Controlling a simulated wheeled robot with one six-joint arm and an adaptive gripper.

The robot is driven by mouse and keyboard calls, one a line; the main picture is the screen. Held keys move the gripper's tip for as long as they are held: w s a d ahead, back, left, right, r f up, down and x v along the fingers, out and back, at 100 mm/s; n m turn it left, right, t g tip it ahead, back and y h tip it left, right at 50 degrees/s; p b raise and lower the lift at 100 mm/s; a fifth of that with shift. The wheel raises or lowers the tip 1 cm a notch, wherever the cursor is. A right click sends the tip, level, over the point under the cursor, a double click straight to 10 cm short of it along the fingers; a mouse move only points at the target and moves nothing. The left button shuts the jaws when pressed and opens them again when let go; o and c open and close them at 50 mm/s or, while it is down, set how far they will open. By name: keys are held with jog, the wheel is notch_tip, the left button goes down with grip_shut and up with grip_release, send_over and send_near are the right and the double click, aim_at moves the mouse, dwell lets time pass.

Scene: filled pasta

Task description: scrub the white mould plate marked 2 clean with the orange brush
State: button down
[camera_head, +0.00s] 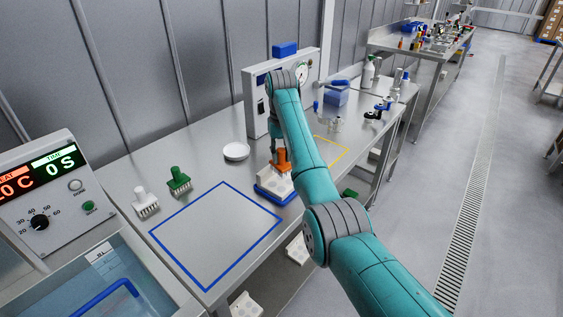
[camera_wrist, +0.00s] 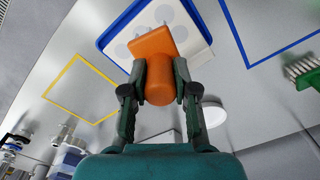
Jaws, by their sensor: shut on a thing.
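My gripper (camera_wrist: 159,84) is shut on the orange brush (camera_wrist: 155,58), with one finger on each side of its handle. In the head view the orange brush (camera_head: 283,157) stands over a white mould plate (camera_head: 270,182), which lies in a blue-edged tray (camera_head: 280,199). The wrist view shows the white plate (camera_wrist: 182,28) with round grey hollows, inside the blue edge (camera_wrist: 104,41). The brush covers part of the plate. I cannot tell whether the bristles touch it. No number is readable on the plate.
A white brush (camera_head: 146,202) and a green brush (camera_head: 179,181) stand left of the blue square outline (camera_head: 205,290), which is empty. A white dish (camera_head: 236,151) sits behind. A grey upright machine (camera_head: 252,105) stands near my gripper. A water bath (camera_head: 100,285) is at front left.

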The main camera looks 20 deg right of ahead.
aim_at(281, 149)
jog(key=shift+r, duration=1.55)
